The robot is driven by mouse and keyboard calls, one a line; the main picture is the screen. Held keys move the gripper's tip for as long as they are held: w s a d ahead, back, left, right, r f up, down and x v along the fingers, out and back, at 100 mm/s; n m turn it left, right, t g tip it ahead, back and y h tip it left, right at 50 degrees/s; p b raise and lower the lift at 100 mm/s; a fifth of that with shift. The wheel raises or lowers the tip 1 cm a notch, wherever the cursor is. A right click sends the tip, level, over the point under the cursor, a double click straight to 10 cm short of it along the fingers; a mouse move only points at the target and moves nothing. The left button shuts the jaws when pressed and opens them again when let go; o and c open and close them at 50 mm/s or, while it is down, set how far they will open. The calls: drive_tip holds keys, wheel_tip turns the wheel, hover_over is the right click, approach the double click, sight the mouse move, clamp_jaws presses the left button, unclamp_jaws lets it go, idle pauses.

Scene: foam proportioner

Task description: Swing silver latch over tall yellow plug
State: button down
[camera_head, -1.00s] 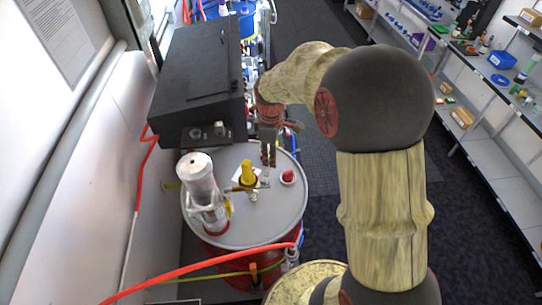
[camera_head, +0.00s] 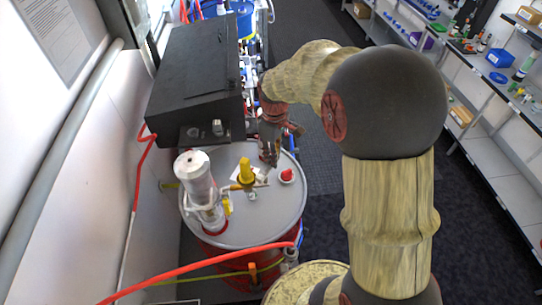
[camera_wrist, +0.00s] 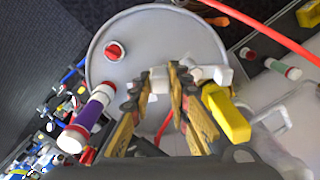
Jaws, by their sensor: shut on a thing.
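The tall yellow plug (camera_head: 246,171) stands upright on the grey lid of the red drum in the head view. In the wrist view the yellow plug (camera_wrist: 228,115) is right of my fingers, apart from them. My gripper (camera_head: 269,160) is over the lid, just right of and behind the plug in the head view. In the wrist view my gripper (camera_wrist: 160,84) is shut on a small pale silver piece, which looks like the silver latch (camera_wrist: 159,80). The fingers partly hide it. The latch does not lie over the plug's top.
The drum lid (camera_head: 270,215) also bears a red-capped fitting (camera_head: 287,175) and a clear cylinder (camera_head: 197,180) at left. A black box (camera_head: 198,85) stands behind. A red hose (camera_head: 200,268) crosses in front. Open floor lies right of the drum.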

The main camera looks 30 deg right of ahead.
drive_tip(key=shift+s+d+m+b, duration=0.1)
drive_tip(key=shift+s+m+b, duration=0.45)
drive_tip(key=shift+m, duration=1.1)
drive_tip(key=shift+s+m+b, duration=0.25)
drive_tip(key=shift+s+m, duration=0.6)
drive_tip(key=shift+m, duration=0.85)
drive_tip(key=shift+s+d+m+b, duration=0.1)
drive_tip(key=shift+s+m+b, duration=0.45)
drive_tip(key=shift+m, duration=1.1)
drive_tip(key=shift+s+a, duration=0.1)
drive_tip(key=shift+s, duration=0.1)
drive_tip(key=c, duration=1.7)
unclamp_jaws()
wheel_tip(320, 180, up, 12)
